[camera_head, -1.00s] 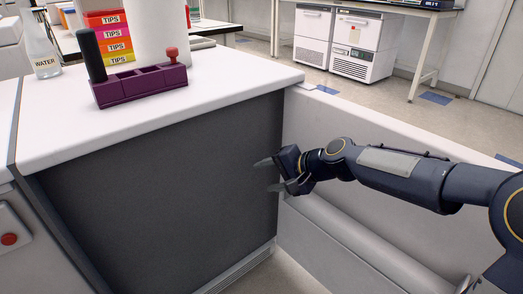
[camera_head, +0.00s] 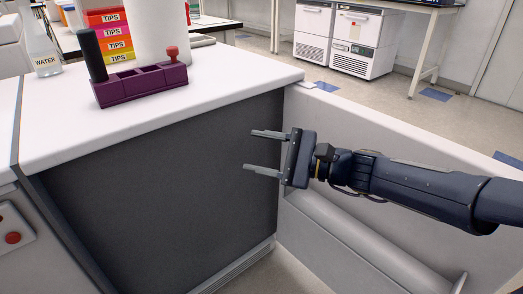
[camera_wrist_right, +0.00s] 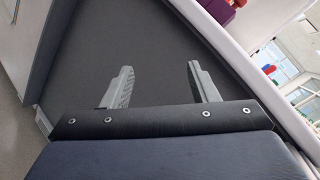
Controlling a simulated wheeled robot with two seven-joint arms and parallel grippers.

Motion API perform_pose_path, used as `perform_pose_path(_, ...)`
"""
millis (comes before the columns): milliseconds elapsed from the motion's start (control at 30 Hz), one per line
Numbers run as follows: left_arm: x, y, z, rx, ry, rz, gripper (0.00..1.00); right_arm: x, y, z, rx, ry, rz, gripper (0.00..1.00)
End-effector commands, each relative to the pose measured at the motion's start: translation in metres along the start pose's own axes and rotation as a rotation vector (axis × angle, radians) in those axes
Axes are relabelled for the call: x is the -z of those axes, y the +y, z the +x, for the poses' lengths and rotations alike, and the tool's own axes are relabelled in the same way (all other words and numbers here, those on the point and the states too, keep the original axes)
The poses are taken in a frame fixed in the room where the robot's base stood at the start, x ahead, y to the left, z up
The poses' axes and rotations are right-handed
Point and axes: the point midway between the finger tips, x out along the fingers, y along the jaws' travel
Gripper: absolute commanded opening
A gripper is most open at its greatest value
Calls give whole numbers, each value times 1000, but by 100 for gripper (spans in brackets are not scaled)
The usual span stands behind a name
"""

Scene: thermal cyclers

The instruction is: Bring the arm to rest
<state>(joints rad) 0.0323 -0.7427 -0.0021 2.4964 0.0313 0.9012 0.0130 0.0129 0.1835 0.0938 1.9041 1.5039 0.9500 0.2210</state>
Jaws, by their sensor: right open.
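My right arm (camera_head: 420,190) comes in from the right in the head view. Its gripper (camera_head: 265,152) is open and empty, with the two fingers apart and pointing left toward the dark grey side panel of the bench (camera_head: 150,185). The gripper is below the level of the white bench top. The right wrist view shows the same open fingers (camera_wrist_right: 163,87) with the dark panel beyond them and nothing between them. My left gripper does not show.
On the white bench top (camera_head: 215,95) stand a purple rack (camera_head: 140,88), a water bottle (camera_head: 42,50), stacked tip boxes (camera_head: 108,38) and a white cylinder (camera_head: 160,35). A low pale wall (camera_head: 400,140) runs behind my arm. White appliances (camera_head: 345,42) stand at the back.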

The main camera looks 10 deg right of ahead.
Motion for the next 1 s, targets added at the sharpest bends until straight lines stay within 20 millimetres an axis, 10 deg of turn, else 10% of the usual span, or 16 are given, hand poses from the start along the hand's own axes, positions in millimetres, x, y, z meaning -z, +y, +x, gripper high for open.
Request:
perform_pose_path(433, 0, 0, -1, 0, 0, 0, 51, -14, 20, -18, -79, 39, -120, 54)
perform_pose_path(700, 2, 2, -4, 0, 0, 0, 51, -30, 132, -118, -507, 260, -675, 54)
perform_pose_path(1000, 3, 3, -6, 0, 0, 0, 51, -12, 203, -205, -865, 448, -1052, 54)
